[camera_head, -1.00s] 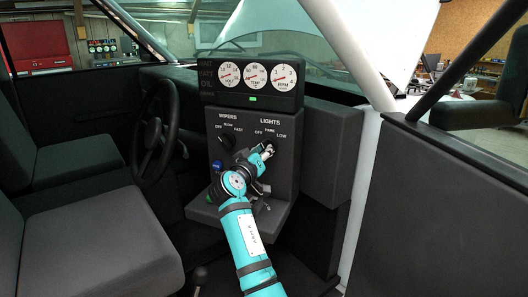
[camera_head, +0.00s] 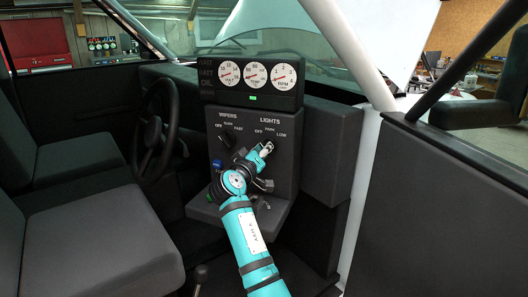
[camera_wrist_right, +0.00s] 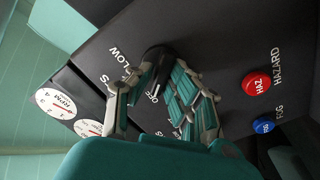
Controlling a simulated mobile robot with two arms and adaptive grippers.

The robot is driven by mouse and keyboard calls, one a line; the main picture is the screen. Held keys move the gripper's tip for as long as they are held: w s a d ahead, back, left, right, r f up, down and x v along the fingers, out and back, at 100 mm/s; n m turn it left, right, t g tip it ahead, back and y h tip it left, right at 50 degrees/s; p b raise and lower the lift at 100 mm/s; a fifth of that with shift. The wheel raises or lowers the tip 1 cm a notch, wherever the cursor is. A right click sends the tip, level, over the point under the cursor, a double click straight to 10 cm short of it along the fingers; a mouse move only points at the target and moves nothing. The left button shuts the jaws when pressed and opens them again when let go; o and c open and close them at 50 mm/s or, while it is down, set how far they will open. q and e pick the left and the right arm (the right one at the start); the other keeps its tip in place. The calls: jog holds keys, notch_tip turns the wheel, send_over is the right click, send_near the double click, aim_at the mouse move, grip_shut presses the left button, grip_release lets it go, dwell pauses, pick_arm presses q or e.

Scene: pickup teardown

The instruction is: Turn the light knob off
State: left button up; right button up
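The light knob (camera_wrist_right: 158,62) is a black rotary knob on the dark dash panel (camera_head: 286,180), under the LIGHTS label with OFF, PARK and LOW. In the head view my right gripper (camera_head: 265,149) covers it. In the right wrist view the fingers of my right gripper (camera_wrist_right: 160,82) stand on both sides of the knob and appear closed against it. The OFF mark shows between the fingers and LOW shows beyond them. The knob's exact setting is hard to read. My left gripper is not in view.
The wiper knob (camera_head: 226,139) sits left of the light knob. A red hazard button (camera_wrist_right: 256,83) and a blue fog button (camera_wrist_right: 263,126) are on the same panel. The gauge cluster (camera_head: 255,76) is above, the steering wheel (camera_head: 155,130) to the left.

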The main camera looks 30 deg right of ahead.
jog(key=o, duration=0.3)
jog(key=v, duration=1.2)
jog(key=shift+w, duration=0.1)
